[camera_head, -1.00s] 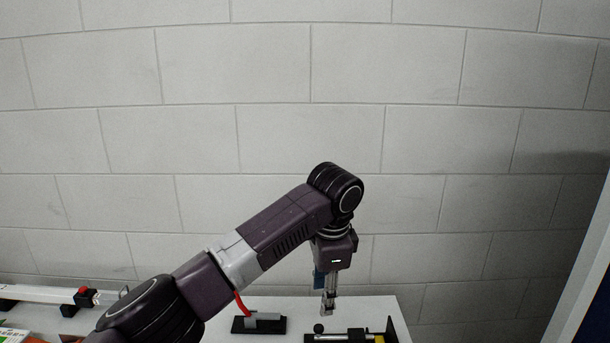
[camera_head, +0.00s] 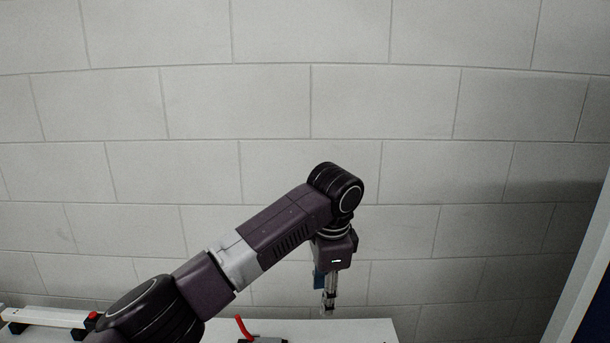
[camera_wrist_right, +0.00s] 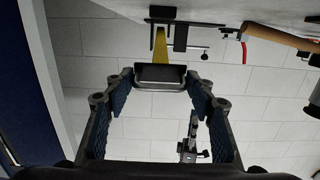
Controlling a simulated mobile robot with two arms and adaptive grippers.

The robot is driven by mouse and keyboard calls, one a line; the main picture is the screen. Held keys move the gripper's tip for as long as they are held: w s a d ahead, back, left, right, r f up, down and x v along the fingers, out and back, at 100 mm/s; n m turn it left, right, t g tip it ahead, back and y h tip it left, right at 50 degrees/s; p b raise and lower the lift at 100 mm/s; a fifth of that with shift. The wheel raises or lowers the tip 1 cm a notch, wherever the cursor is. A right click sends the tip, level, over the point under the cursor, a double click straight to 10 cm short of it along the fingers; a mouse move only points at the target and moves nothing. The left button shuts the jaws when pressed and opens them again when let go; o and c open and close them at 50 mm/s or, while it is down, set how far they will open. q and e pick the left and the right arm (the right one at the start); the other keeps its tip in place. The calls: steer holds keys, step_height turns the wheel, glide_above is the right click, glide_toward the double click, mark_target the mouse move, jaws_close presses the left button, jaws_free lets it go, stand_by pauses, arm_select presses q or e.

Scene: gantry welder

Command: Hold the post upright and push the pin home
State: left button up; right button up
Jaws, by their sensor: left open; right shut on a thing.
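My left gripper (camera_head: 328,306) points straight down over the white table in the head view. It is open, seen almost edge-on, with nothing visible in its fingers. My right gripper (camera_wrist_right: 160,83) is outside the head view. A yellow strip (camera_wrist_right: 160,46) runs from behind this block toward a black fixture (camera_wrist_right: 182,21). A thin rod with a dark knob (camera_wrist_right: 205,56) shows beside the fixture. I cannot tell which part is the post or the pin.
The white table (camera_head: 345,328) shows only its back strip. A red curved piece (camera_head: 243,326) on a dark base stands left of my left gripper. A white rail (camera_head: 45,317) lies at far left. A blue-edged panel (camera_head: 590,285) stands at right; the block wall is behind.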

steer(key=shift+w+r+p, duration=0.25)
steer(key=shift+r+p, duration=0.35)
steer(key=shift+r, duration=0.15)
steer(key=r+p, duration=0.1)
steer(key=p, duration=0.1)
steer(key=r+p, duration=0.2)
steer(key=shift+w+g+p, duration=0.3)
steer(key=shift+w, duration=0.1)
steer(key=r, duration=0.1)
steer(key=w+r, duration=0.1)
steer(key=shift+w+r+p, duration=0.1)
steer(key=shift+r+p, duration=0.2)
steer(key=shift+r, duration=0.1)
steer(key=shift+w+r+g, duration=0.3)
steer(key=shift+r, duration=0.5)
